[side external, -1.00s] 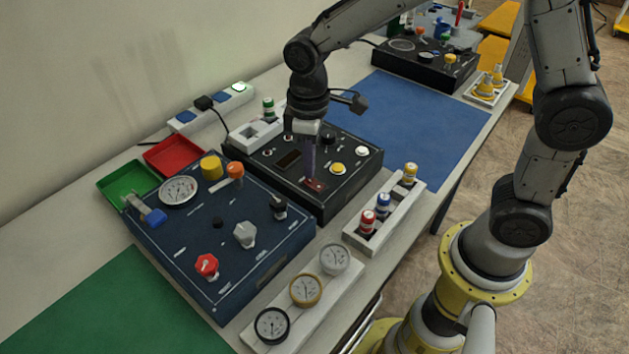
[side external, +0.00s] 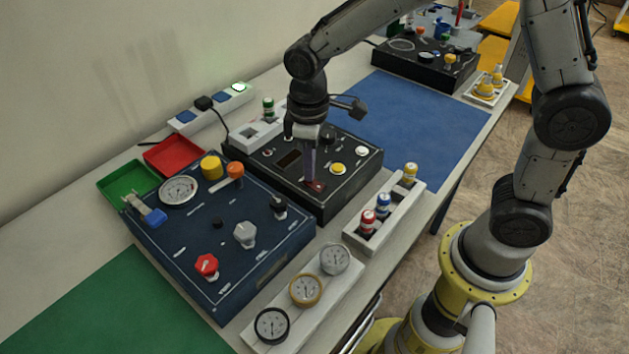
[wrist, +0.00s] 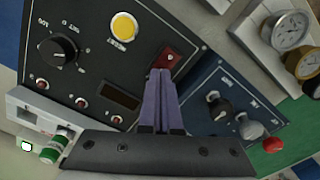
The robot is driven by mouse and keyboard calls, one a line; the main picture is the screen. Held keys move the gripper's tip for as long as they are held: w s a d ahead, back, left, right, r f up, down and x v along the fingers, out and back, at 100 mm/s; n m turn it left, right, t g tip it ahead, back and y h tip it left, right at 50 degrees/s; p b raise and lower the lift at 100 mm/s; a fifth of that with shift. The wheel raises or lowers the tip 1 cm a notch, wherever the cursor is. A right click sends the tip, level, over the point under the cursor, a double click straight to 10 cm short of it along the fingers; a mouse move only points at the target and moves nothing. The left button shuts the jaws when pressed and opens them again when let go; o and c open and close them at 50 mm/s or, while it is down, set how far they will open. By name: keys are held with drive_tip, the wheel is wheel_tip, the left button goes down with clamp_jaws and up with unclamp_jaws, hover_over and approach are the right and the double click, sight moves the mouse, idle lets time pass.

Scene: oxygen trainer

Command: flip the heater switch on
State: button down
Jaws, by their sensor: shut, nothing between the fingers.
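The heater switch appears to be the dark red rocker (side external: 315,186) at the front edge of the black control box (side external: 350,178). It also shows in the wrist view as a red rectangle (wrist: 167,59) just beyond my fingertips. My gripper (side external: 309,180) points down with its purple fingers shut together and empty. In the wrist view my gripper (wrist: 160,72) has its tips at the near edge of the red rocker; I cannot tell whether they touch it. The fingers hide part of the rocker, and its tilt is too small to read.
On the black box are a yellow button (side external: 338,168), a white button (side external: 362,151) and a black knob (wrist: 58,50). The dark blue panel (side external: 190,262) with knobs adjoins at the left. A white tray (side external: 352,236) of bottles stands in front. The blue mat (side external: 440,115) is clear.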

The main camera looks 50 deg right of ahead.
drive_tip(key=shift+f, duration=0.4)
drive_tip(key=shift+r, duration=3.5)
